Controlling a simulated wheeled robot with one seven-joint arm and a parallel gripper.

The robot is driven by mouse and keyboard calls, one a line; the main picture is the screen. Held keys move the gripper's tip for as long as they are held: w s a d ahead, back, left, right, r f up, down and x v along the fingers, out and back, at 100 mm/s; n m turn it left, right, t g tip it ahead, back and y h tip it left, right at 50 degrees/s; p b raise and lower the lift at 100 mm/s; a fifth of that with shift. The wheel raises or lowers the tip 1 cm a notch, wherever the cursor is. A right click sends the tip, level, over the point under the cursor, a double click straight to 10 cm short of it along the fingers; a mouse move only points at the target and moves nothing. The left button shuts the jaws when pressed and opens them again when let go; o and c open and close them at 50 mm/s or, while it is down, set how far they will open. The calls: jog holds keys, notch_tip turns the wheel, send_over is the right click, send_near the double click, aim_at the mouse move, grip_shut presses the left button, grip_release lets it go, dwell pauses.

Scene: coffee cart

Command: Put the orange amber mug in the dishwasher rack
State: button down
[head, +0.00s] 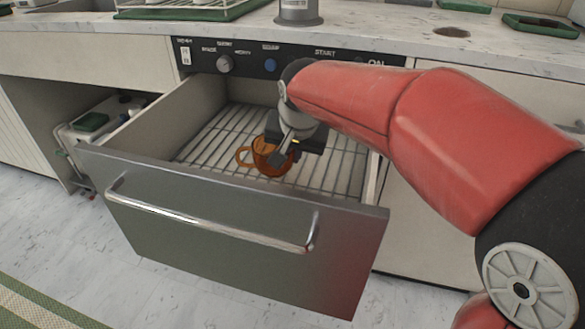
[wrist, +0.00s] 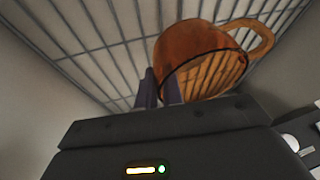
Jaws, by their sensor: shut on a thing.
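The orange amber mug (head: 268,158) is inside the open dishwasher drawer, over the wire rack (head: 222,130). Its handle points left in the head view. In the wrist view the translucent mug (wrist: 192,48) is tilted, with its handle to the right, and the rack wires (wrist: 95,42) lie behind it. My gripper (head: 284,158) reaches down into the drawer and is shut on the mug's wall near the rim. The dark fingers (wrist: 160,90) show at the mug's edge in the wrist view. I cannot tell whether the mug's base touches the rack.
The drawer's front panel (head: 225,230) with its bar handle (head: 210,220) stands pulled out toward me. The control panel (head: 270,62) and counter (head: 390,35) are above and behind. The rack around the mug looks empty. An open bay (head: 80,130) holding items is at left.

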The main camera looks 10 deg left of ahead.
notch_tip(320, 180, down, 4)
jog(key=shift+r, duration=0.1)
jog(key=c, duration=1.5)
grip_release()
jog(key=shift+c, duration=0.2)
jog(key=v, duration=1.2)
jog(key=shift+w+p, duration=0.1)
jog(key=shift+p, duration=0.25)
